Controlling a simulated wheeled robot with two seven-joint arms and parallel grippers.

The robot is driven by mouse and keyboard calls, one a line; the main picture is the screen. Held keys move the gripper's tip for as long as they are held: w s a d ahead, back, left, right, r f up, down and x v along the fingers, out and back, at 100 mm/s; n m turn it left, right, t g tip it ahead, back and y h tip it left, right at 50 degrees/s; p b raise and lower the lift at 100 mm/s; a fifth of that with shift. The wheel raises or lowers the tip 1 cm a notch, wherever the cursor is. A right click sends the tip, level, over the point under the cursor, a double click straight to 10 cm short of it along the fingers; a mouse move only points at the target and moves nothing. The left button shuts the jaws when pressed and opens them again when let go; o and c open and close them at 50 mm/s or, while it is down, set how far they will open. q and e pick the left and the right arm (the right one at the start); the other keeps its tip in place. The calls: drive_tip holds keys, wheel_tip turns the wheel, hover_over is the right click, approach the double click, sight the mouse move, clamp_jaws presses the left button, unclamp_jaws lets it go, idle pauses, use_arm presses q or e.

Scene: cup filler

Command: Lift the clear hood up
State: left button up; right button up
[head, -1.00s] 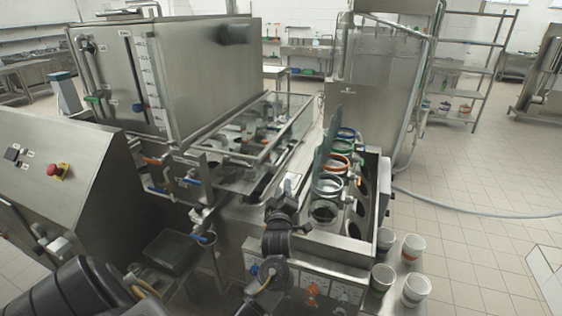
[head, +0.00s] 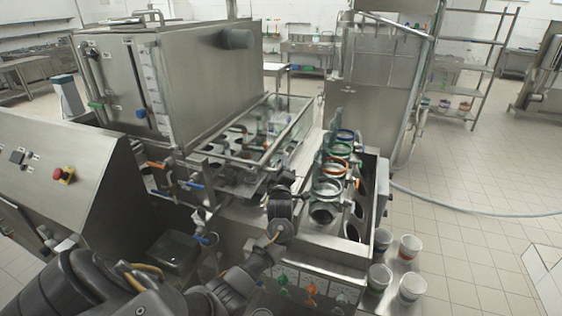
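The clear hood (head: 297,126) is a see-through cover with a metal rail frame. It sits low over the filler deck, to the right of the big steel tank, and valves and pipes show through it. My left arm comes in from the bottom left. My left gripper (head: 287,180) is small and dark at the near right corner of the hood frame. I cannot tell whether it touches the frame, and its fingers are too small and hidden to read. My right gripper is not in view.
A steel tank (head: 190,85) stands behind left, and a sloped control panel (head: 70,165) with a red button is at the left. White cups (head: 411,247) stand on the right ledge.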

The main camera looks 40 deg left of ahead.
use_arm(q)
drive_tip(key=shift+w+a, duration=0.2)
drive_tip(key=shift+w, duration=0.05)
drive_tip(key=shift+c, duration=0.4)
clamp_jaws()
